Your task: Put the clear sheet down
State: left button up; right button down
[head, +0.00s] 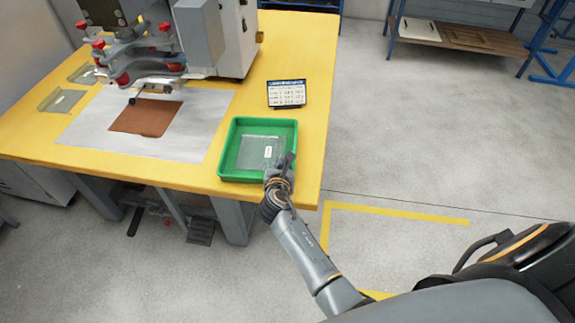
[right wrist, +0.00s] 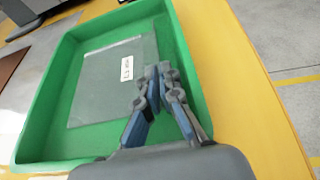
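The clear sheet (head: 256,151) is a thin see-through square with a white label, inside the outline of the green tray (head: 226,163). In the right wrist view the sheet (right wrist: 95,90) looks flat over the tray floor; whether it touches the floor is unclear. The green tray rim (right wrist: 45,100) surrounds it. My right gripper (head: 288,161) is over the tray's near right corner. In the right wrist view its fingertips (right wrist: 159,72) are together at the sheet's right edge, so it looks shut on the sheet. My left gripper is not in view.
The yellow table (head: 300,50) holds a welding press (head: 215,40), a brown sheet (head: 146,117) on a white board (head: 85,130), and a small sign (head: 287,93) behind the tray. Flat grey pieces (head: 62,101) lie at the left. The floor to the right is open.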

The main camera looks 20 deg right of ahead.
jog(key=shift+a+r, duration=0.1)
jog(key=shift+a, duration=0.1)
jog(key=shift+f, duration=0.2)
jog(key=c, duration=1.8)
grip_release()
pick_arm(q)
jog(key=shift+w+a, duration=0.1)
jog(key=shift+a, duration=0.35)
pick_arm(e)
jog(key=shift+r, duration=0.1)
